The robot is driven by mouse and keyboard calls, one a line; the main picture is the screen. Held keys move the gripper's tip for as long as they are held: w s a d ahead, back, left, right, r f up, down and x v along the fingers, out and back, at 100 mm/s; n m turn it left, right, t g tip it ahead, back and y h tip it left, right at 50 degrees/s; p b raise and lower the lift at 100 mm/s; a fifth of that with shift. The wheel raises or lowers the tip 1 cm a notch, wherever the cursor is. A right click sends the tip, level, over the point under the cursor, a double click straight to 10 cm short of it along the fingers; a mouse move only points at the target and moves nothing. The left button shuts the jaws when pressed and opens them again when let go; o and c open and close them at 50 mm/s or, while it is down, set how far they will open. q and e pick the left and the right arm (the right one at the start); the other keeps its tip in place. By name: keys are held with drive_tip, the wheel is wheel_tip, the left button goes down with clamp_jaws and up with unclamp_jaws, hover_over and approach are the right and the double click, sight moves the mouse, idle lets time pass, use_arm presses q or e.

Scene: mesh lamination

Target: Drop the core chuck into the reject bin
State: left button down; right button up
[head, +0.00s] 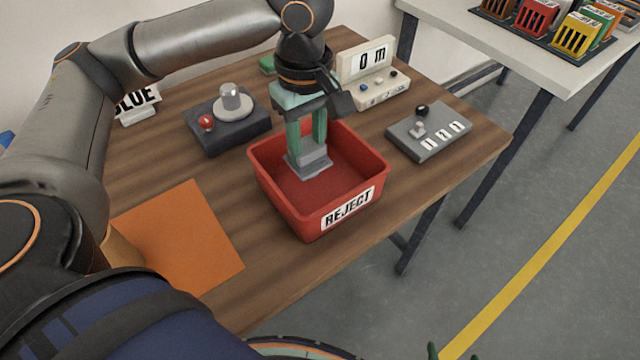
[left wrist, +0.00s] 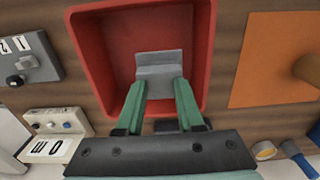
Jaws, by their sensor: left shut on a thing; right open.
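The red bin (head: 283,203) labelled REJECT stands on the wooden table, and its red wall also shows in the left wrist view (left wrist: 90,50). My left gripper (head: 307,150) points down into the bin with its green fingers shut on a grey stepped block, the core chuck (head: 310,168). In the left wrist view the chuck (left wrist: 160,68) is at the fingertips, inside the bin's walls. I cannot tell whether it touches the bin floor. My right gripper (head: 454,352) shows only as green fingertips at the bottom edge, apart and empty.
An orange mat (head: 180,240) lies left of the bin. A dark device with a red button (head: 228,128) stands behind it, a white display unit (head: 372,75) behind right, and a grey switch box (head: 430,132) to the right. A second table (head: 570,75) holds coloured racks.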

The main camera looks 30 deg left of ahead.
drive_tip(key=shift+r, duration=0.1)
use_arm(q)
drive_tip(key=c, duration=0.9)
unclamp_jaws()
drive_tip(key=o, duration=0.4)
use_arm(e)
drive_tip(key=shift+s+d+f, duration=0.15)
drive_tip(key=shift+f, duration=0.05)
use_arm(q)
drive_tip(key=shift+o, duration=0.2)
drive_tip(key=shift+r, duration=0.1)
wheel_tip(320, 180, up, 12)
drive_tip(key=p, duration=0.4)
drive_tip(key=shift+r, duration=0.2)
use_arm(e)
drive_tip(key=shift+s+d+r+h, duration=0.2)
drive_tip(key=shift+s+d+r, duration=0.15)
drive_tip(key=shift+d+r, duration=0.2)
drive_tip(key=shift+s+d+r+h, duration=0.2)
drive_tip(key=shift+s+d+r, duration=0.1)
drive_tip(key=shift+d+r, duration=0.25)
